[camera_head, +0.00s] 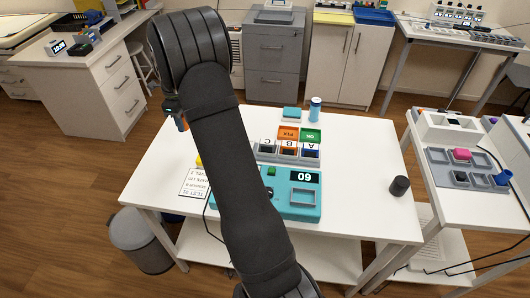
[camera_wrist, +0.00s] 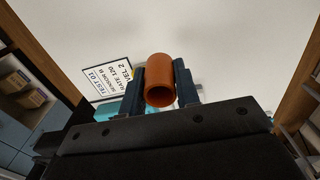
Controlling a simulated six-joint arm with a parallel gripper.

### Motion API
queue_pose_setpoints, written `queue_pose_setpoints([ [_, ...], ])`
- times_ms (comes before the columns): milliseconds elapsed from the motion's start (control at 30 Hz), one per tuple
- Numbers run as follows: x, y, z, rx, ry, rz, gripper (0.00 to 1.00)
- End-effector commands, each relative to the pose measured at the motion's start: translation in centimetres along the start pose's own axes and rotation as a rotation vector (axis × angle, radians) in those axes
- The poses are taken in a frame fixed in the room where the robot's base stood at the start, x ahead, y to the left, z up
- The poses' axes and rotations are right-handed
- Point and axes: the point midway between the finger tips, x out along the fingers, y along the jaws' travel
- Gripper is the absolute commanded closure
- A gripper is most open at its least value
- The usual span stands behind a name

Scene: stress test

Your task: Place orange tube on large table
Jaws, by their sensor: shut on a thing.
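The orange tube (camera_wrist: 160,78) is held crosswise between the two dark fingers of my gripper (camera_wrist: 159,82) in the wrist view, with its open end facing the camera. In the head view a small bit of the orange tube (camera_head: 183,124) shows below my arm's end, near the left edge of the large white table (camera_head: 355,205). My arm hides most of the gripper there. The tube appears to be above the tabletop, apart from it; its exact height is hard to tell.
A teal device (camera_head: 305,205) with a display, lettered bins (camera_head: 285,150), a blue-white cylinder (camera_head: 315,108) and a dark cylinder (camera_head: 399,186) stand on the table. A printed sheet (camera_head: 194,183) lies at its left. The table's right part is mostly clear. A grey bin (camera_head: 140,240) stands on the floor.

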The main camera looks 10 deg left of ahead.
Motion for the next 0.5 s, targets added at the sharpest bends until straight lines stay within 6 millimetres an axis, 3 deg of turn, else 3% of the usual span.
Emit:
queue_pose_setpoints([
  [267, 0.4, 0.4, 0.9, -0.007, 0.0, 0.001, 0.93],
  [500, 3.4, 1.7, 5.5, -0.01, 0.002, 0.003, 0.93],
])
